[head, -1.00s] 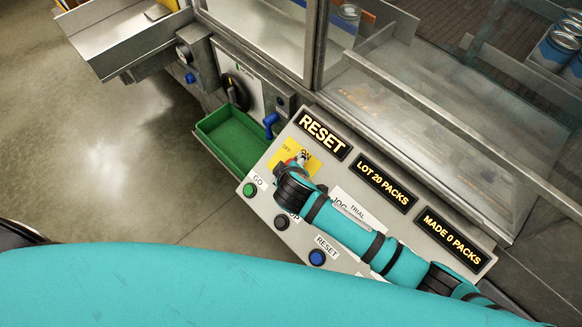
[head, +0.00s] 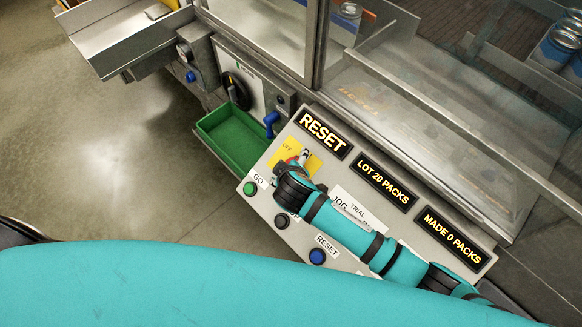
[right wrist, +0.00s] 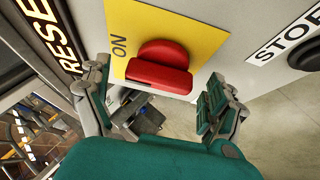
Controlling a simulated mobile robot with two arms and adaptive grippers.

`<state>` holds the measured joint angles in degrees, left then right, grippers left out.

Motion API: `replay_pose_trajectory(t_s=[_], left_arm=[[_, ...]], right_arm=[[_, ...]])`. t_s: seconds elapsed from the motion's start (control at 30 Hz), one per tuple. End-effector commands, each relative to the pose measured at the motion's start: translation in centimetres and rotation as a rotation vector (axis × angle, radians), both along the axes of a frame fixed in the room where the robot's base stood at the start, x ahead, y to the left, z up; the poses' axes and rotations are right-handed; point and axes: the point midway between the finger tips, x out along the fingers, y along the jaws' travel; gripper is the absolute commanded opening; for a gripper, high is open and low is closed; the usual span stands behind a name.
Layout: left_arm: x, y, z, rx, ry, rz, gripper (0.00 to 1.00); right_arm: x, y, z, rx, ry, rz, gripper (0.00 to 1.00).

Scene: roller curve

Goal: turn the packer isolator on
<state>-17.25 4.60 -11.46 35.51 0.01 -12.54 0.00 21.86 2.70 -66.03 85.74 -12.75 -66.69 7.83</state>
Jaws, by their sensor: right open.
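A red switch handle (right wrist: 160,70) sits on a yellow plate (right wrist: 205,35) marked ON; the bar runs across the wrist picture, its left end nearest the ON lettering. In the head view the yellow plate (head: 312,167), with OFF legible, is on the sloping grey control panel, and my gripper mostly hides the handle. My right gripper (right wrist: 158,90) is open, one finger on each side of the handle with visible gaps. It also shows over the plate in the head view (head: 300,160). My left gripper is out of view.
The panel carries a RESET display (head: 323,134), a green GO button (head: 250,188), a black button (head: 282,221) and a blue RESET button (head: 317,257). A green tray (head: 230,140) and a black rotary handle (head: 236,90) are left of it. Glass guarding rises behind.

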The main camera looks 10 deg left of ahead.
Motion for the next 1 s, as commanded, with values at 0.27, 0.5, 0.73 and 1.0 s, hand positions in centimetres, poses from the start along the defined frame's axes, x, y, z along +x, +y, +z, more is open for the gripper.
replay_pose_trajectory(t_s=[0.27,0.5,0.73,1.0], left_arm=[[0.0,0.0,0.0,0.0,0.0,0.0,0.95],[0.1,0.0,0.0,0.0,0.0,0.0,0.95],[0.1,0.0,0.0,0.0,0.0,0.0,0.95],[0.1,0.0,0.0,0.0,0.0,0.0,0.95]], right_arm=[[-2.5,-0.6,2.8,0.005,0.002,0.001,0.92],[-5.7,-1.5,6.6,0.004,0.001,0.001,0.92],[-7.5,-2.0,8.6,0.002,0.001,0.0,0.92],[-7.7,-2.1,8.9,0.001,0.0,0.0,0.92]])
